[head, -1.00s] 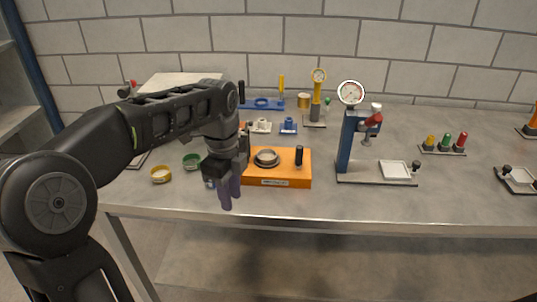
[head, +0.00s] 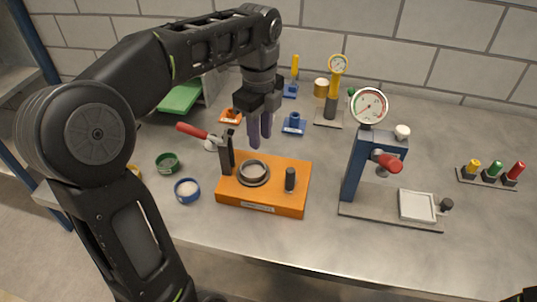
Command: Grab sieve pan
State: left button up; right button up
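Small round pans sit on the grey bench left of the orange block: a green-rimmed one (head: 167,162), a blue-rimmed one (head: 187,190) with pale contents, and a yellow one (head: 134,172) mostly hidden behind my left arm. I cannot tell which is the sieve pan. A grey metal ring (head: 254,173) sits on the orange block (head: 262,208). My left gripper (head: 260,131) points down above and behind the orange block. Its two purple fingers are apart with nothing between them.
A red-handled lever (head: 192,130) stands at the orange block's left, a black knob (head: 290,179) at its right. A blue gauge press (head: 362,165) stands right, with a white square tray (head: 417,205). Small orange and blue fixtures (head: 293,124) stand behind. Bench is clear at front right.

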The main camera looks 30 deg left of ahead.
aim_at(253, 171)
pick_arm(q)
jog(key=shift+s+r, duration=0.1)
jog(key=shift+s, duration=0.05)
notch_tip(253, 171, down, 3)
jog(key=shift+r+b, duration=0.15)
jog(key=shift+b, duration=0.75)
jog(key=shift+f, duration=0.25)
jog(key=shift+a+f+p, duration=0.1)
jog(key=shift+f+p, duration=0.25)
jog(key=shift+f, duration=2)
